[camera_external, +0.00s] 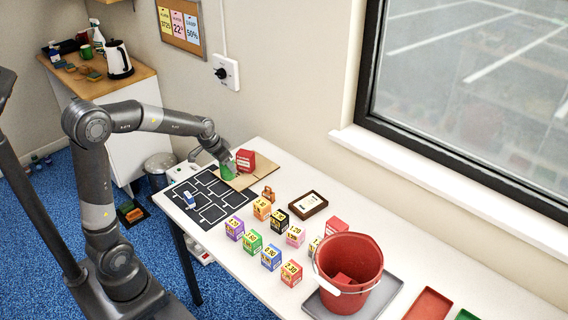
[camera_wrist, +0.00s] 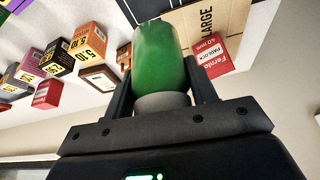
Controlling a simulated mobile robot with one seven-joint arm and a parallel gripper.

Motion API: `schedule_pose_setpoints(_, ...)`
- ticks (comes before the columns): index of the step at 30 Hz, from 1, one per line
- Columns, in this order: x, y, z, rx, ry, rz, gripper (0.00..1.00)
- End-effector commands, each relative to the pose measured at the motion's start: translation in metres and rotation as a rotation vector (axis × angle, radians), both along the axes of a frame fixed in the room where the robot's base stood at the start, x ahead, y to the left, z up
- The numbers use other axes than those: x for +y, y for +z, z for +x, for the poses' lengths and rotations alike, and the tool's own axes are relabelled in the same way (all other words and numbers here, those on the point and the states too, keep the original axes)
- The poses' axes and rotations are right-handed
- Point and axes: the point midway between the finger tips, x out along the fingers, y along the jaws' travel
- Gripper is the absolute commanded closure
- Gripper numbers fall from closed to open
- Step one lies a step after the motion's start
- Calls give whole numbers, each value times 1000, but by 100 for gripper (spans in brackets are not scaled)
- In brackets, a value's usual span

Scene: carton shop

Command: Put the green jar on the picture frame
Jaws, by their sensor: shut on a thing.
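The green jar (camera_external: 228,172) is at my gripper (camera_external: 222,164), above the left end of the table. In the wrist view the green jar (camera_wrist: 160,58) stands between the two fingers of my gripper (camera_wrist: 162,90), which are shut on it. Its grey end points toward the palm. The picture frame (camera_external: 307,205), dark-edged with a pale middle, lies on the table to the right of the gripper, apart from it. In the wrist view the picture frame (camera_wrist: 100,78) is partly hidden behind other things.
A red box (camera_external: 245,160) and a cardboard sheet (camera_external: 257,180) lie by the gripper. A black grid mat (camera_external: 205,212) is left. Several coloured price cubes (camera_external: 271,257) stand near the frame. A red bucket (camera_external: 348,270) stands on a grey tray (camera_external: 390,293) at the right. Bare tabletop lies behind the frame.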

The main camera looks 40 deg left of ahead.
Motion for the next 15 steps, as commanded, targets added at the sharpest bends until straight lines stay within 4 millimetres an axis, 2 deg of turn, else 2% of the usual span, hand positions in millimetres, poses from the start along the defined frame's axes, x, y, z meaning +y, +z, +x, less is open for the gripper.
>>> schedule_pose_setpoints(1,-24,2,17,-1,-49,0,76)
schedule_pose_setpoints(6,-99,9,58,0,-187,0,76)
schedule_pose_setpoints(12,-198,13,90,-2,-348,0,76)
schedule_pose_setpoints(15,-245,14,97,-2,-418,1,76)
